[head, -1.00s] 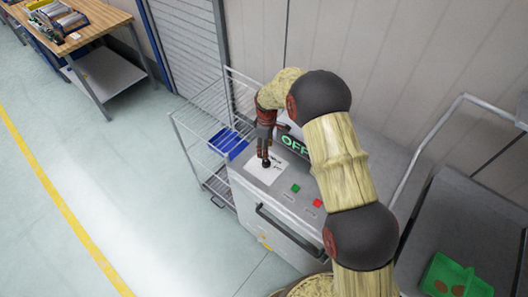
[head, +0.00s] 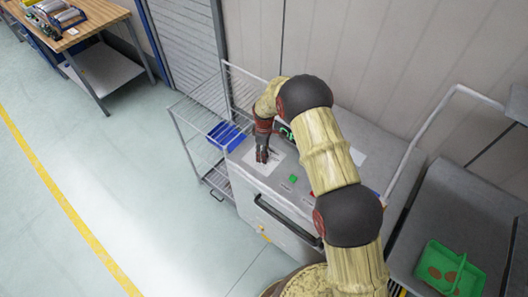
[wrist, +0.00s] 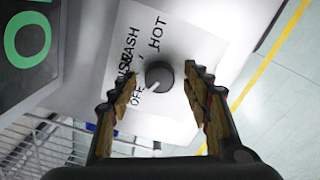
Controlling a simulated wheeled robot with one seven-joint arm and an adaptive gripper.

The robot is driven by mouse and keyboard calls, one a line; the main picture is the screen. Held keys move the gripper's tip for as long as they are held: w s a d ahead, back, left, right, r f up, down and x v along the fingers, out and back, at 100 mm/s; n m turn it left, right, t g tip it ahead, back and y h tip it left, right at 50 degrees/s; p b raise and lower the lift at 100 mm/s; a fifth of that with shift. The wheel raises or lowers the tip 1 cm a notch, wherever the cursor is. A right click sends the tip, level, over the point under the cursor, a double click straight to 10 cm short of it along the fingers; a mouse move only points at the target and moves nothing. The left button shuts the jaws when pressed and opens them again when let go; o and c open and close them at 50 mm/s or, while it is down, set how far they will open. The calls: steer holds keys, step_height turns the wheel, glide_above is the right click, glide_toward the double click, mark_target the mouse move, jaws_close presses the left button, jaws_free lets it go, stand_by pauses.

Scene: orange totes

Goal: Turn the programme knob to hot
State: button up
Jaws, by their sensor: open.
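The programme knob (wrist: 159,75) is a small dark round knob with a white mark, on a white card (wrist: 185,105) printed OFF, WASH and HOT. Its mark points to the lower left in the wrist view, toward the OFF side. My gripper (wrist: 160,68) is open, with one fingertip on each side of the knob and gaps visible between. In the head view my gripper (head: 262,156) points down over the card and hides the knob. A dark display (wrist: 27,40) with green letters is at the left of the wrist view, partly cut off.
A green button (head: 293,178) and a black handle (head: 288,220) are on the machine. A wire rack with a blue bin (head: 226,137) stands at its left. A green basket (head: 450,270) is at the lower right. The floor left of the rack is clear.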

steer(key=shift+w, duration=0.1)
steer(key=shift+c, duration=0.3)
steer(key=c, duration=1.1)
